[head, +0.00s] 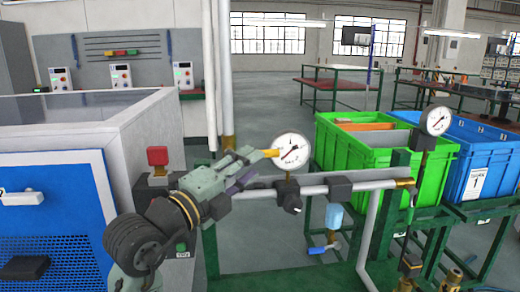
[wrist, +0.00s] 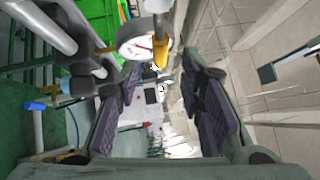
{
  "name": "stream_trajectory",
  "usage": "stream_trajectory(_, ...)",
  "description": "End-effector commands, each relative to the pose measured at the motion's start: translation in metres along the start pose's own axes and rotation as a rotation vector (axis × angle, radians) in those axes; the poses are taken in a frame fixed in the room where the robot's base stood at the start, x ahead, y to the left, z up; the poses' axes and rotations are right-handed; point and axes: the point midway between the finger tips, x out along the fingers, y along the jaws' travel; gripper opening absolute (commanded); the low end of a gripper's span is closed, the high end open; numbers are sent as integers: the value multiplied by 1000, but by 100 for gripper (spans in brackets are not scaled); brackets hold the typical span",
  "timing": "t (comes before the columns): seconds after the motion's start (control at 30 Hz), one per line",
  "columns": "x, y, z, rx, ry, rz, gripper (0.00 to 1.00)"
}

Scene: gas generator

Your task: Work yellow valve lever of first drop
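A yellow lever (head: 268,153) stands out beside the round white gauge (head: 291,152), above the grey pipe. My gripper (head: 245,163) is just left of the lever, close to it in the picture. In the wrist view the lever (wrist: 160,52) shows beyond the gap between my fingers, with the gauge (wrist: 130,42) to its left. My gripper (wrist: 160,82) is open, with its padded fingers wide apart and nothing held. I cannot tell whether a finger touches the lever. The lever's base is hidden.
A grey pipe (head: 330,188) runs right to a second gauge (head: 436,121). Below it hang a light-blue bowl (head: 334,215) and a blue-handled valve (head: 322,249). A green crate (head: 355,150) and blue crate (head: 490,160) stand behind.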

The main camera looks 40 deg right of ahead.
Motion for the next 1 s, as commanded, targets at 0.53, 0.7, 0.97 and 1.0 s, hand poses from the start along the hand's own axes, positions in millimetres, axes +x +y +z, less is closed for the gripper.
stream_trajectory(0.53,67,-1,1,-1,-4,-1,35)
stream_trajectory(0.7,67,0,1,-1,-5,-1,35)
stream_trajectory(0.97,67,-1,1,-1,-4,-2,21)
stream_trajectory(1.0,67,-1,1,-1,-4,-2,19)
